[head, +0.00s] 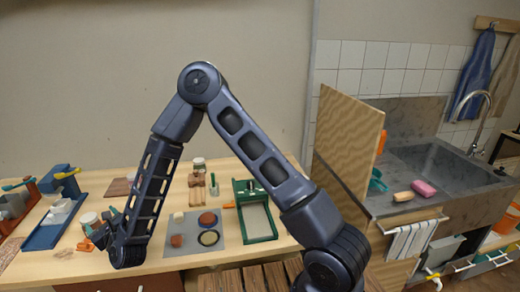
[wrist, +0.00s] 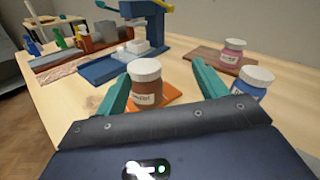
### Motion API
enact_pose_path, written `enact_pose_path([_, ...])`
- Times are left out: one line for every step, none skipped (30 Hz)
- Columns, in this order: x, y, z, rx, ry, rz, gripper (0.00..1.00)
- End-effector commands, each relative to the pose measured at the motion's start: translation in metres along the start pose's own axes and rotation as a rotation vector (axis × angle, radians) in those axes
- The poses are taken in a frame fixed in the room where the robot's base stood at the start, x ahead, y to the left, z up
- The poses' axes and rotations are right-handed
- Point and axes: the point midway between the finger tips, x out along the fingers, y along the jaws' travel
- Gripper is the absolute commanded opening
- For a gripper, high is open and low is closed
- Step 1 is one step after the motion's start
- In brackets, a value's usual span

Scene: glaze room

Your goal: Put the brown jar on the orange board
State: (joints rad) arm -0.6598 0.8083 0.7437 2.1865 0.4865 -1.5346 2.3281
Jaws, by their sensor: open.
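The brown jar (wrist: 146,88), with a white lid and a pale label, stands upright in the wrist view between the two teal fingers of my gripper (wrist: 160,74). The fingers are open, with a visible gap on the jar's right. The orange board (wrist: 170,94) lies flat on the table at the jar's base, showing mostly to its right. The jar appears to stand on it, but its underside is partly hidden by my gripper. In the head view my gripper (head: 102,232) is low over the table's left part, and the arm hides much around it.
A blue jar (wrist: 252,86) stands close to the right finger. A pink jar (wrist: 233,50) stands on a dark brown board (wrist: 206,55) behind. A blue press (wrist: 112,68) is beyond the brown jar. Bare tabletop (wrist: 75,98) lies left.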

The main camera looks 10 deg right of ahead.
Motion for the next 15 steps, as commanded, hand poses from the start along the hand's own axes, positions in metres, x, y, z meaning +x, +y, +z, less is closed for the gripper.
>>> enact_pose_path([0.006, -0.015, 0.008, -0.059, 0.001, 0.01, 0.71])
enact_pose_path([0.009, -0.022, 0.012, -0.097, 0.005, 0.021, 0.71])
enact_pose_path([0.013, -0.031, 0.016, -0.148, 0.011, 0.035, 0.71])
enact_pose_path([0.016, -0.039, 0.018, -0.186, 0.017, 0.043, 0.71])
enact_pose_path([0.018, -0.046, 0.022, -0.225, 0.022, 0.053, 0.71])
enact_pose_path([0.02, -0.056, 0.026, -0.278, 0.028, 0.066, 0.71])
enact_pose_path([0.022, -0.065, 0.028, -0.319, 0.034, 0.076, 0.71])
enact_pose_path([0.024, -0.073, 0.032, -0.361, 0.04, 0.085, 0.71])
enact_pose_path([0.025, -0.085, 0.036, -0.419, 0.048, 0.098, 0.71])
enact_pose_path([0.026, -0.094, 0.038, -0.463, 0.056, 0.108, 0.71])
enact_pose_path([0.027, -0.103, 0.041, -0.507, 0.062, 0.118, 0.71])
enact_pose_path([0.027, -0.116, 0.045, -0.565, 0.072, 0.131, 0.71])
enact_pose_path([0.027, -0.126, 0.047, -0.608, 0.081, 0.14, 0.71])
enact_pose_path([0.026, -0.135, 0.05, -0.651, 0.089, 0.15, 0.71])
enact_pose_path([0.025, -0.148, 0.053, -0.709, 0.1, 0.165, 0.71])
